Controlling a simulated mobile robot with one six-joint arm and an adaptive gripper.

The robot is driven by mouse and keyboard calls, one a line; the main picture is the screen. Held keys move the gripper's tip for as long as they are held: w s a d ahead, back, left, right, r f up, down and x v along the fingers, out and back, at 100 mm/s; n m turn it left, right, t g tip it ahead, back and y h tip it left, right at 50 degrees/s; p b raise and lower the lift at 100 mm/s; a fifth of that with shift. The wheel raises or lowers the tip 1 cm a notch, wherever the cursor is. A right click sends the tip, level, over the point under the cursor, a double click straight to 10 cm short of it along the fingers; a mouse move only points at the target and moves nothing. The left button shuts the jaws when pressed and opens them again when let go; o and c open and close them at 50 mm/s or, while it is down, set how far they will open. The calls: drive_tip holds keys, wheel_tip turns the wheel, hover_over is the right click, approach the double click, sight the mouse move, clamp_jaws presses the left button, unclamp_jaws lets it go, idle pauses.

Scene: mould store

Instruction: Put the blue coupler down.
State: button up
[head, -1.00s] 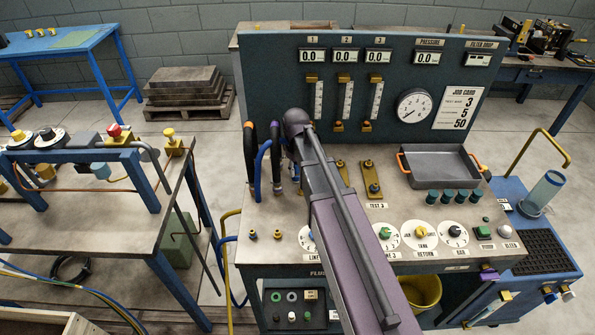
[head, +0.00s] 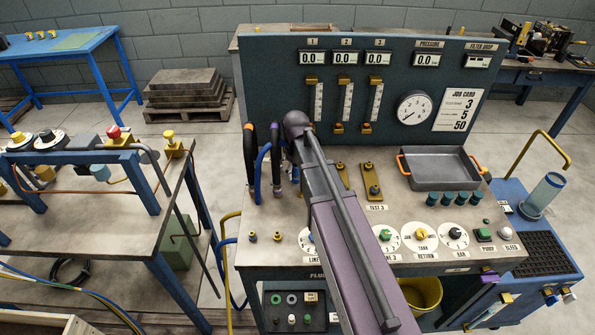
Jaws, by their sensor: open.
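My arm reaches up from the bottom of the head view over the grey-topped test bench (head: 282,222). The far end of my arm stands just right of upright hoses, and my gripper is hidden behind it. A blue hose (head: 260,172) loops up from the bench between a black hose with an orange end (head: 249,155) and a black hose with a purple end (head: 276,157). The blue hose's upper end runs toward the end of my arm. I cannot make out a blue coupler there.
A grey tray (head: 440,172) with orange handles stands at the bench's right, with several teal cylinders (head: 461,198) in front. The gauge panel (head: 270,75) rises behind. Brass plates (head: 372,180) and dials are close right of my arm. A second bench (head: 110,215) stands left.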

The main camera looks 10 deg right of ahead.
drive_tip(key=shift+r, duration=0.1)
wheel_tip(320, 180, up, 12)
drive_tip(key=p, duration=1.2)
idle(0.7)
drive_tip(key=s+d+m, duration=0.2)
drive_tip(key=s+m, duration=0.4)
drive_tip(key=s, duration=0.9)
drive_tip(key=shift+s+m, duration=0.4)
